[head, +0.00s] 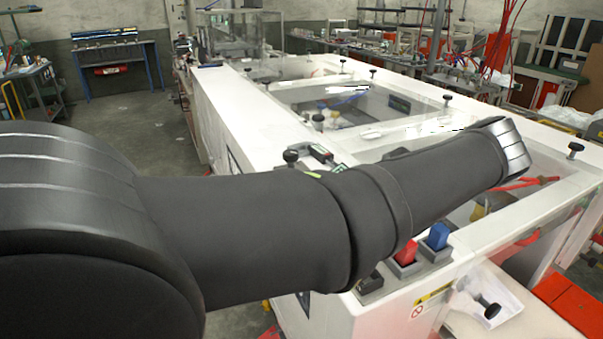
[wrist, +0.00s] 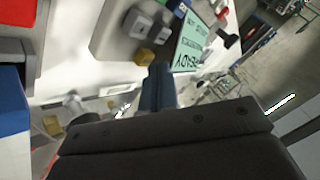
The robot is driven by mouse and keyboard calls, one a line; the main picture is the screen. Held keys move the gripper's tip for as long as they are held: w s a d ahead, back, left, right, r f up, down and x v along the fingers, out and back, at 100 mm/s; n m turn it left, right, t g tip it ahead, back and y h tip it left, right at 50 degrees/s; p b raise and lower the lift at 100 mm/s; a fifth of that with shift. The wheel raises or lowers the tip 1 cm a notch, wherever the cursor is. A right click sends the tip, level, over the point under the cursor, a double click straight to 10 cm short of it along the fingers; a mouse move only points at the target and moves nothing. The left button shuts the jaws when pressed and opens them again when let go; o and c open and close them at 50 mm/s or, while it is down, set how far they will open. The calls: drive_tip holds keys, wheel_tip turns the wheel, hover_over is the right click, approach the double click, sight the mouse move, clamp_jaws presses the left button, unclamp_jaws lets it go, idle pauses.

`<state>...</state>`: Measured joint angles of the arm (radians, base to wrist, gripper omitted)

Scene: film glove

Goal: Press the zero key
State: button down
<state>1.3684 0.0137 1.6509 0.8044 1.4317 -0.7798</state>
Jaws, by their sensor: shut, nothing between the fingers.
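A grey device (wrist: 115,32) with a green screen (wrist: 188,48) shows in the wrist view, its text upside down and partly reading "READY". I cannot read which one is zero. My gripper (wrist: 158,70) is shut and empty, its tip close to the yellow key; I cannot tell whether they touch. In the head view, part of the device (head: 322,155) shows behind my arm, which hides the keys' faces and my gripper.
A red switch (head: 406,254), a blue switch (head: 439,236) and a black switch (head: 370,282) stand on the front edge of the white machine (head: 235,110). A black knob (head: 291,157) stands left of the device. Windows and more knobs lie farther back.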

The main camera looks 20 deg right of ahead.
drive_tip(key=shift+f, duration=0.45)
idle(0.6)
idle(0.4)
drive_tip(key=shift+r, duration=0.9)
drive_tip(key=shift+r, duration=2.5)
drive_tip(key=shift+f, duration=0.15)
wheel_tip(320, 180, up, 4)
drive_tip(key=shift+r, duration=0.1)
